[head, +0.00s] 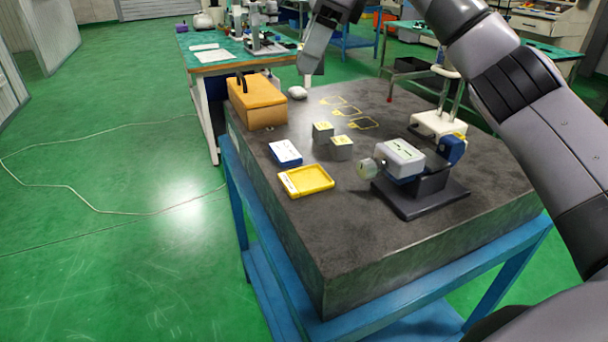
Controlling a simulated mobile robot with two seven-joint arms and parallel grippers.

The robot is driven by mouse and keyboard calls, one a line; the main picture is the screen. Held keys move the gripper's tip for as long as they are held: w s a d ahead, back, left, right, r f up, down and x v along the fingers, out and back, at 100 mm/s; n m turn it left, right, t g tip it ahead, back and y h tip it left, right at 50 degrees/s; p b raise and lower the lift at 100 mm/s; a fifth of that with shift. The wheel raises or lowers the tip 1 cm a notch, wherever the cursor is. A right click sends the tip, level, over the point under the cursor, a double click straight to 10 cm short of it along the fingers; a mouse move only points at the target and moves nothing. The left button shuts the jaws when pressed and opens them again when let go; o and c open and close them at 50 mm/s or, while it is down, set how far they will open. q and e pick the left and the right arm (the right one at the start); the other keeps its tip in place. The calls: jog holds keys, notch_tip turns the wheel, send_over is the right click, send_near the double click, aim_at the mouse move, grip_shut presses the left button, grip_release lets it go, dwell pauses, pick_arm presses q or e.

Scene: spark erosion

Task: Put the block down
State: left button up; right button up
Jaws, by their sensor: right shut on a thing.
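My right arm comes in from the upper right, and its gripper (306,82) points down near the far left edge of the dark stone table top (330,235). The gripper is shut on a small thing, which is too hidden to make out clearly. A pale rounded thing (298,92) shows just below and left of its tips; I cannot tell whether they touch. Two grey blocks with yellowish tops stand upright mid-table: one block (322,133) farther back, the other block (341,149) nearer and to the right. Yellow outlines (341,104) are marked behind them. My left gripper is not in view.
An orange case (259,107) with a dark handle stands at the left edge. A blue-and-white box (286,153) and a yellow tray (305,188) lie in front. A grey device (402,157) on a dark base stands right. The front of the table is clear.

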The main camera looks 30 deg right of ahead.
notch_tip(320, 180, down, 15)
jog(key=shift+r+b, duration=0.15)
jog(key=shift+b, duration=0.6)
jog(key=shift+f, duration=2.5)
jog(key=shift+f+b, duration=0.35)
jog(key=shift+f, duration=0.25)
jog(key=o, duration=1.2)
jog(key=shift+c, duration=0.2)
jog(key=shift+r, duration=0.45)
jog(key=v, duration=1.2)
jog(key=shift+r+p, duration=0.25)
jog(key=shift+p, duration=0.05)
